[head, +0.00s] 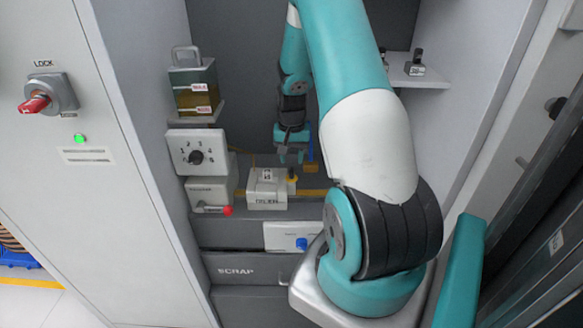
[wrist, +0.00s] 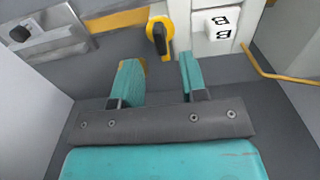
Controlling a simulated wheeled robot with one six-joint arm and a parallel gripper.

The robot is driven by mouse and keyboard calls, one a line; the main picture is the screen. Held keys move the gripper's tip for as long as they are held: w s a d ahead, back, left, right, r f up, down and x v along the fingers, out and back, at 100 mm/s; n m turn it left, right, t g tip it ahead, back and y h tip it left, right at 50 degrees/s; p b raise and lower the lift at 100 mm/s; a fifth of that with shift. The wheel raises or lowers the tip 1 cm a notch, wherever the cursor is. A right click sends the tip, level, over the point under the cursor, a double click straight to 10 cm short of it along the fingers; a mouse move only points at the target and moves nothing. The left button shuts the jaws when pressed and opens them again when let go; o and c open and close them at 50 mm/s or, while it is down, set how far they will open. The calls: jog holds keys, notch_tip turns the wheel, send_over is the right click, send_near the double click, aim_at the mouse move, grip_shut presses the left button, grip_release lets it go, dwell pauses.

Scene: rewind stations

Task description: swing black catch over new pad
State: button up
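The black catch (wrist: 167,42) is a short dark lever on a round yellow base (wrist: 153,31) in the wrist view. It sits beside a white block with a black-marked label (wrist: 217,23). In the head view the yellow base (head: 291,188) shows small at the right side of the white block (head: 266,200). My gripper (wrist: 160,80) is open and empty, its two teal fingers apart and pointing toward the catch with a gap between. In the head view my gripper (head: 291,156) hangs just above and behind the block. I cannot tell the new pad apart from the block.
A dial box (head: 194,152) and a grey unit with a red knob (head: 227,210) stand left of the block. A drawer front with a blue knob (head: 301,243) is below. Cabinet walls close both sides.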

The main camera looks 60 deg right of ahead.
aim_at(291, 170)
notch_tip(291, 170, down, 6)
jog(key=shift+r+p, duration=0.15)
jog(key=shift+p, duration=0.35)
grip_shut()
